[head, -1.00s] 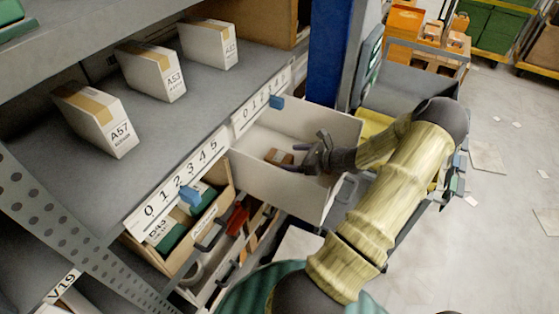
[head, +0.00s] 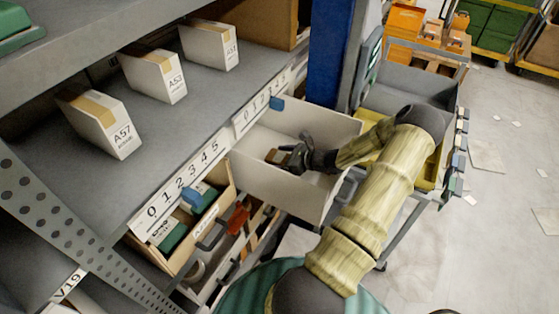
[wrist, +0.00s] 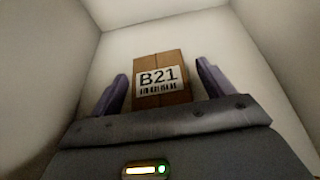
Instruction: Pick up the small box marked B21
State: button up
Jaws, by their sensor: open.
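The small brown box marked B21 (wrist: 160,84) lies in the white open drawer, its label facing the wrist camera. In the wrist view my gripper (wrist: 163,88) is open, with one finger on each side of the box. A gap shows between the right finger and the box; the left finger is very near it. In the head view my gripper (head: 290,157) reaches down into the drawer (head: 275,190) and partly hides the box (head: 273,156).
White boxes marked A57 (head: 107,125), A53 (head: 157,76) and a third (head: 212,45) stand on the grey shelf. A lower open drawer (head: 190,253) holds green items. A blue post (head: 328,50) rises behind the white drawer. A grey and yellow cart (head: 405,85) stands to the right.

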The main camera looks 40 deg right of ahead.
aim_at(279, 157)
dwell(0.3)
jog(key=c, duration=1.1)
jog(key=shift+r, duration=0.15)
notch_tip(279, 157, up, 10)
jog(key=shift+f+b, duration=0.1)
jog(key=shift+b, duration=0.4)
